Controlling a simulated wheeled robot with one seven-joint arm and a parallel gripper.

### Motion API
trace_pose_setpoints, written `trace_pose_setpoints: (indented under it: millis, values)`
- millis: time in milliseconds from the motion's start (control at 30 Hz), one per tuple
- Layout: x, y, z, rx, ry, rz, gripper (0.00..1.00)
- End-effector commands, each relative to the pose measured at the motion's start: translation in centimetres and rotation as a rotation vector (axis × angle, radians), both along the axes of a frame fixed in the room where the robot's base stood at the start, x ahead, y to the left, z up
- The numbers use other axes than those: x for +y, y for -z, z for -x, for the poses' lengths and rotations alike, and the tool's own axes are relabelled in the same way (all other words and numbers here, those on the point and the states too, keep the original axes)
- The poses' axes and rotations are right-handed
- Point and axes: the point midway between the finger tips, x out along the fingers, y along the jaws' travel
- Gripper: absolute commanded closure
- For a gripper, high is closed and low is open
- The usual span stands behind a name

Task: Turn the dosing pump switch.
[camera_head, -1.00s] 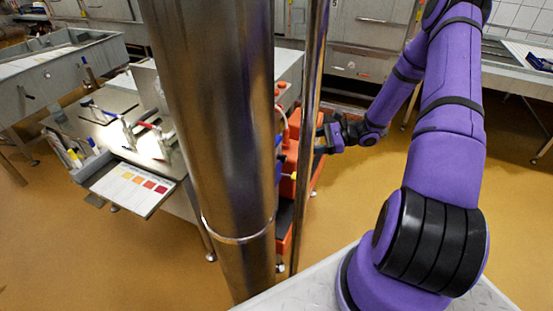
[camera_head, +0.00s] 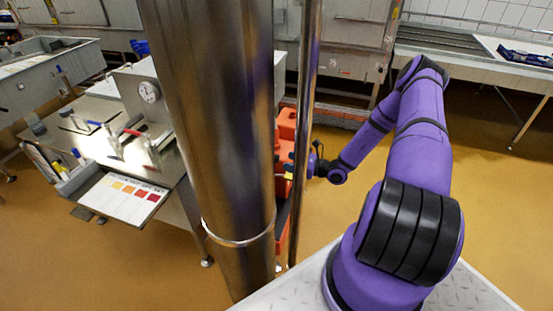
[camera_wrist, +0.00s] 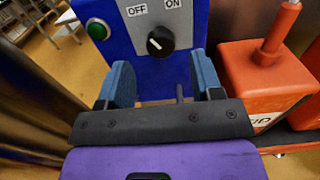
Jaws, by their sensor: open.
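The dosing pump switch (camera_wrist: 160,42) is a black round knob on a grey plate marked OFF and ON. Its white mark appears to point up and left, toward OFF. The plate sits on the blue front of the pump box (camera_wrist: 200,18), with a green button (camera_wrist: 97,29) at left. My gripper (camera_wrist: 161,78) is open in the wrist view, its two blue fingers apart. The knob shows between and beyond the fingertips, and nothing is held. In the head view the gripper is mostly hidden behind the thin metal pole (camera_head: 305,130).
Orange containers (camera_wrist: 258,85) stand just right of my gripper, one with a raised orange spout. A steel column (camera_head: 205,130) blocks much of the head view. A workbench with a gauge (camera_head: 149,92) and a colour chart (camera_head: 125,197) stands at left. Open floor lies at right.

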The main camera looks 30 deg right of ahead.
Motion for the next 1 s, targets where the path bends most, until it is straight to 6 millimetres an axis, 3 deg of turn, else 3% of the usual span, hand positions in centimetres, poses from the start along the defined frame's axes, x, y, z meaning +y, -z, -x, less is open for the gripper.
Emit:
trace_pose_setpoints:
  millis: [333,767,1000]
  values:
    - [3.1,0.0,-4.0,0.000,-0.001,0.000,0.40]
    - [3.6,0.0,-4.7,0.001,0.000,0.001,0.40]
    - [3.6,0.0,-4.7,0.001,0.000,0.001,0.88]
